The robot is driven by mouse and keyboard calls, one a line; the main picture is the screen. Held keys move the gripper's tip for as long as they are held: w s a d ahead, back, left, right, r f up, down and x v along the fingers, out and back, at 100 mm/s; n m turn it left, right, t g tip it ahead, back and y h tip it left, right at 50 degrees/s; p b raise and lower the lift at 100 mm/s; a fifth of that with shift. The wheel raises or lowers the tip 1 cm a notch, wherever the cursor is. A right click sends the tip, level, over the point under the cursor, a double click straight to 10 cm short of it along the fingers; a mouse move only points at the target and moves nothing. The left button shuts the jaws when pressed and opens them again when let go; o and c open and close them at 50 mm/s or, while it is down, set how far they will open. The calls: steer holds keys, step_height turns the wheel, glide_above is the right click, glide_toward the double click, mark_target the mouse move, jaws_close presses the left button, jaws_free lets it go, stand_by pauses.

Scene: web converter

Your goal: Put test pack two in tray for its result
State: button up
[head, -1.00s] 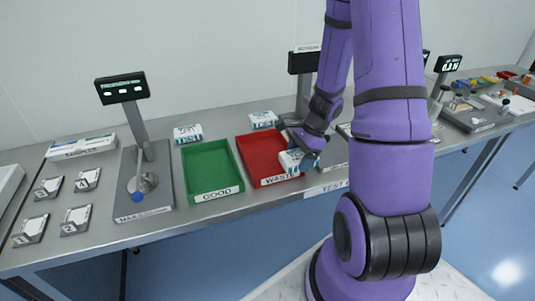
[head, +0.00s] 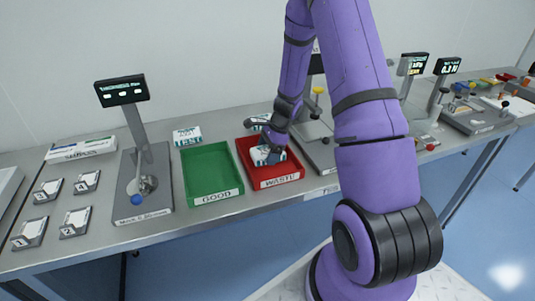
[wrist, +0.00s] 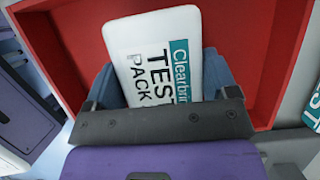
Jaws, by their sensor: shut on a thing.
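My gripper (head: 268,157) is shut on a white and teal test pack (head: 260,152). The pack is inside the outline of the red WASTE tray (head: 290,176), at or just above its floor; I cannot tell whether it touches. In the wrist view the pack (wrist: 150,55) lies between the fingers, "TEST PACK" facing the camera, with the red tray (wrist: 265,50) around it. The green GOOD tray (head: 205,151) stands empty to the left. I see no number on the held pack.
One test pack (head: 187,136) lies behind the green tray, another (head: 261,121) behind the red one, partly hidden by my arm. A station with a screen (head: 121,91) and a blue-knobbed lever (head: 136,200) stands at left. More stations stand at right.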

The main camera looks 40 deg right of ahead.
steer(key=shift+f, duration=0.4)
steer(key=shift+f, duration=0.1)
steer(key=o, duration=0.9)
